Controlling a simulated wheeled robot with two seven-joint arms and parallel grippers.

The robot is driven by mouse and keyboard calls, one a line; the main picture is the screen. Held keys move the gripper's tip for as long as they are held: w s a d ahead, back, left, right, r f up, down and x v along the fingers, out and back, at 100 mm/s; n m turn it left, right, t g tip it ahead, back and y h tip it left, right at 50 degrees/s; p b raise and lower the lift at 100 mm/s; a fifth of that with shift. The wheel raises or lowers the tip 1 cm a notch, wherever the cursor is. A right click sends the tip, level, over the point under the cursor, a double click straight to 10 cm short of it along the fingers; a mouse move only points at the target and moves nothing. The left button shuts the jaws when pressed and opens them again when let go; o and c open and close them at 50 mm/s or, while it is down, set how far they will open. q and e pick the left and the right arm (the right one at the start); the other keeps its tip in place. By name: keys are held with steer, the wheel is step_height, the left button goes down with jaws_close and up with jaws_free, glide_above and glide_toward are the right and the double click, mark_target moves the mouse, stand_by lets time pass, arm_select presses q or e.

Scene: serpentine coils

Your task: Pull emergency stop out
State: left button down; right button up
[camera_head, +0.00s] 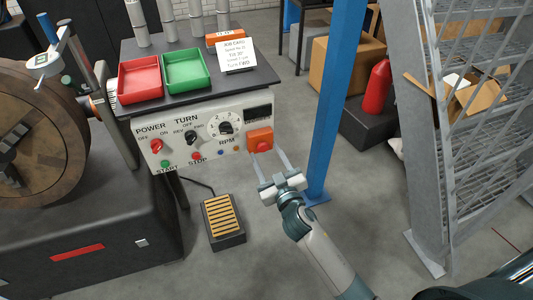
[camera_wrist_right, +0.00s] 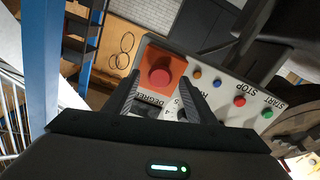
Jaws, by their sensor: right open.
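The emergency stop is a red round button (camera_wrist_right: 159,77) on an orange square plate (camera_head: 260,140) at the right end of the white control panel (camera_head: 205,133). My right gripper (camera_head: 267,164) is open, its two fingers reaching toward the orange plate from below right. In the right wrist view the fingers (camera_wrist_right: 158,94) stand apart, with the red button showing between and just beyond their tips. I cannot tell whether a finger touches the plate. No left gripper shows in either view.
The panel also holds a POWER switch (camera_head: 156,145), a TURN knob (camera_head: 190,136) and an RPM dial (camera_head: 225,125). A red tray (camera_head: 140,78) and a green tray (camera_head: 187,71) sit above it. A blue post (camera_head: 335,100) stands close right of my right gripper. A foot pedal (camera_head: 223,219) lies below.

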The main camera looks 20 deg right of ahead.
arm_select(q)
steer(key=shift+s+f, duration=0.1)
steer(key=shift+s, duration=0.05)
arm_select(e)
steer(key=shift+w, duration=0.35)
jaws_close()
steer(key=shift+s, duration=0.9)
steer(key=shift+f, duration=0.15)
steer(key=shift+c, duration=0.3)
jaws_free()
steer(key=shift+o, duration=0.3)
steer(key=shift+s, duration=0.1)
arm_select(q)
steer(key=shift+f, duration=0.2)
